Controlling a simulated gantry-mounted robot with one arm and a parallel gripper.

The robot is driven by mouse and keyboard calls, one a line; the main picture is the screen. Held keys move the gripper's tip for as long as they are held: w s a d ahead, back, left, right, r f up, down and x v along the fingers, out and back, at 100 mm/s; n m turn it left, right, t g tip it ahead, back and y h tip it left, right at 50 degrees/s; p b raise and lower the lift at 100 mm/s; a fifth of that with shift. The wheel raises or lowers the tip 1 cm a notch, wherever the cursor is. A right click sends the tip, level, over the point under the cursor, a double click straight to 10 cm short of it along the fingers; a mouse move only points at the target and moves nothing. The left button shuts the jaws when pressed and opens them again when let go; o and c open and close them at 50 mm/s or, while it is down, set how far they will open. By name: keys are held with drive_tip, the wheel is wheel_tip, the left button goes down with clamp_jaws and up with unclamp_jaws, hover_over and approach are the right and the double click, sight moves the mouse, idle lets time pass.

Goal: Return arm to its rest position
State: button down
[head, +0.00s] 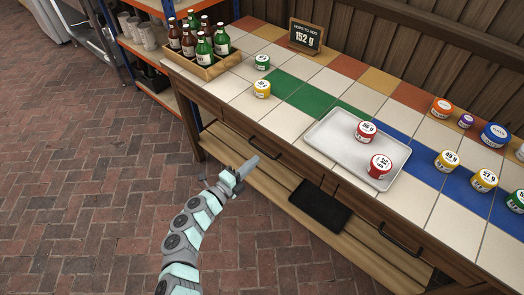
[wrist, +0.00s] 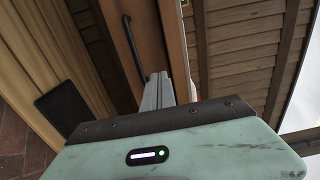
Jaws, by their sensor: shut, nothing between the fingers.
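My gripper (head: 248,167) is shut and empty. In the head view it is in front of the bench's drawer side, clear of the jars and the tray on top. My arm reaches up to it from the bottom of the picture. In the wrist view the closed fingers of my gripper (wrist: 158,90) point toward the wooden bench front with its dark handle (wrist: 133,48). From these views I cannot tell the exact gap between fingertips and bench.
The tiled bench (head: 256,100) holds a metal tray (head: 328,140) with two red-labelled jars, a bottle crate (head: 203,70), a sign (head: 305,37) reading 152 g and several other jars. A dark mat (head: 320,205) lies on the lower shelf. The brick floor (head: 90,180) at left is clear.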

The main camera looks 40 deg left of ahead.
drive_tip(key=s+p, duration=0.1)
drive_tip(key=s, duration=0.4)
drive_tip(key=shift+s, duration=0.1)
